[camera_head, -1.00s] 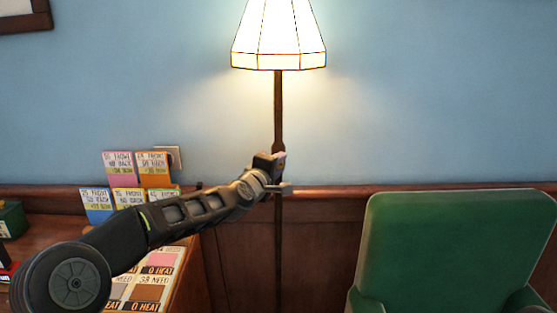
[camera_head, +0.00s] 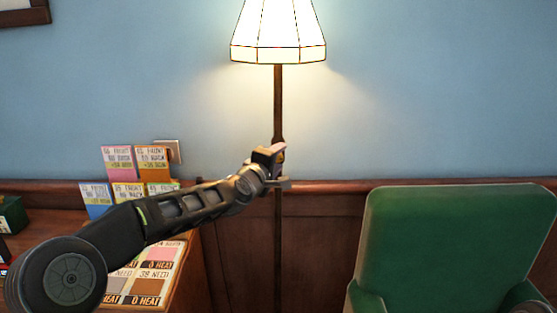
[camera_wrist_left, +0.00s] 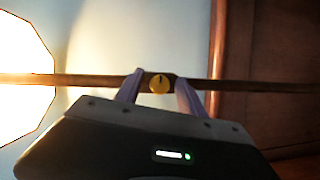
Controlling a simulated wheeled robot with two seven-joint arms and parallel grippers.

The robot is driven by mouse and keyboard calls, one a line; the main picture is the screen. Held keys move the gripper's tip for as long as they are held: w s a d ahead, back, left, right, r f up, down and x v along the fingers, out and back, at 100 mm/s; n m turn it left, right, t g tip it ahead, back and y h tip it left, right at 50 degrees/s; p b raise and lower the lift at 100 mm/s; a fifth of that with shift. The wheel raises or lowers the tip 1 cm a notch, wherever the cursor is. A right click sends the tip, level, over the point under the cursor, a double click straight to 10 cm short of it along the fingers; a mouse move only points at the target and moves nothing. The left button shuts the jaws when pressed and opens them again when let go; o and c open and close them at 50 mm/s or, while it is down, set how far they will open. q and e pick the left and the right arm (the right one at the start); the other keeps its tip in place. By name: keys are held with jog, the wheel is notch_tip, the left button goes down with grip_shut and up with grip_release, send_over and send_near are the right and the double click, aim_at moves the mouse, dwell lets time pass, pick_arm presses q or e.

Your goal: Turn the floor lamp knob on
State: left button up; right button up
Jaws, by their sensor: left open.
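The floor lamp's shade (camera_head: 278,32) glows white in the head view, on a thin dark pole (camera_head: 278,100) against the blue wall. My left gripper (camera_head: 280,165) is at the pole, well below the shade, and covers the knob in that view. The open fingers of my left gripper (camera_wrist_left: 160,88) stand on either side of the knob, with gaps visible. The lit shade (camera_wrist_left: 22,85) is at the left edge there. My right gripper is not in view.
A green chair (camera_head: 450,245) stands to the right of the pole. A wooden desk (camera_head: 195,280) with several coloured cards (camera_head: 118,160) and a green box (camera_head: 12,215) is to the left, under my arm. A wood-panelled wall is behind the pole.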

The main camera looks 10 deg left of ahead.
pick_arm(q)
jog(key=b+v, duration=0.2)
jog(key=v, duration=0.5)
jog(key=shift+s+b, duration=0.2)
jog(key=shift+b, duration=0.2)
jog(key=shift+f, duration=0.15)
